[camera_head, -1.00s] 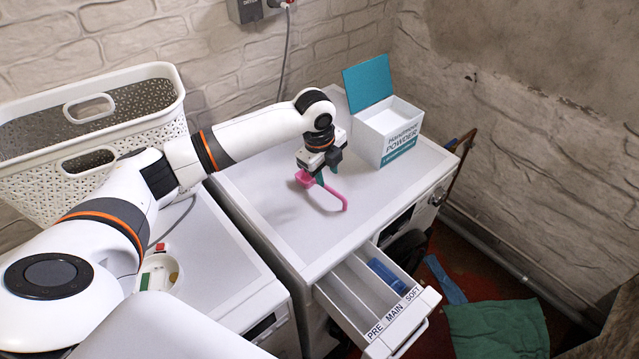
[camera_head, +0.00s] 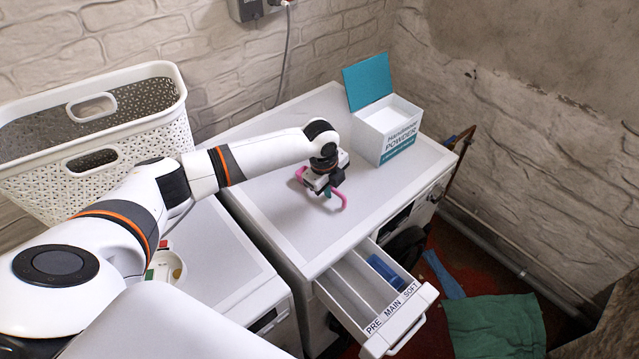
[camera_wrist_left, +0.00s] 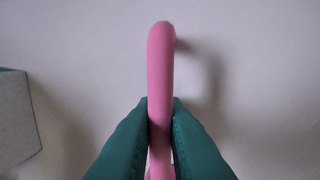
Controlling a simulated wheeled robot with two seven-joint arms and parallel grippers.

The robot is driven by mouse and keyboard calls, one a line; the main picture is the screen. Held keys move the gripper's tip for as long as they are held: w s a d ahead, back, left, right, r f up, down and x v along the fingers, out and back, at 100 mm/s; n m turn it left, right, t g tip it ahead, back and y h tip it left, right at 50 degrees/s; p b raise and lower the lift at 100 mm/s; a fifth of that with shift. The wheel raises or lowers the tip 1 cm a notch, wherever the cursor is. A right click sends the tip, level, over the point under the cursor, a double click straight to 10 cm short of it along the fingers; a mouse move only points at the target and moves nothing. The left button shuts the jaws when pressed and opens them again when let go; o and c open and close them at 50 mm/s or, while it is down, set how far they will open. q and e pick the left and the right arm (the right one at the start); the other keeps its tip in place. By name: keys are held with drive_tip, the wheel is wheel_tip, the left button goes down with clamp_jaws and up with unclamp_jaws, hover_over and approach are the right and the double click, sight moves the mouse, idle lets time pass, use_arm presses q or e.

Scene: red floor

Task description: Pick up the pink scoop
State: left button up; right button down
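The pink scoop (camera_head: 343,198) is on the white top of the right-hand machine, its curved handle reaching to the lower right. Part of it is hidden under my left gripper (camera_head: 329,191). In the left wrist view the pink handle (camera_wrist_left: 160,70) runs upright through the middle. The teal fingers of my left gripper (camera_wrist_left: 161,125) are against both sides of the handle, with no clear gap. The scoop's bowl is mostly hidden. A soft shadow lies beside the handle. My right gripper is not in view.
An open white powder box (camera_head: 390,118) with a teal lid stands right behind my gripper. A white laundry basket (camera_head: 130,160) is at the left. A detergent drawer (camera_head: 402,330) is pulled out at the front. A green cloth (camera_head: 495,325) lies on the red floor.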

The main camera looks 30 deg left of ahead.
use_arm(q)
clamp_jaws()
wheel_tip(320, 180, up, 10)
drive_tip(key=shift+f+b, duration=0.15)
drive_tip(key=shift+b, duration=0.7)
drive_tip(key=shift+r, duration=0.2)
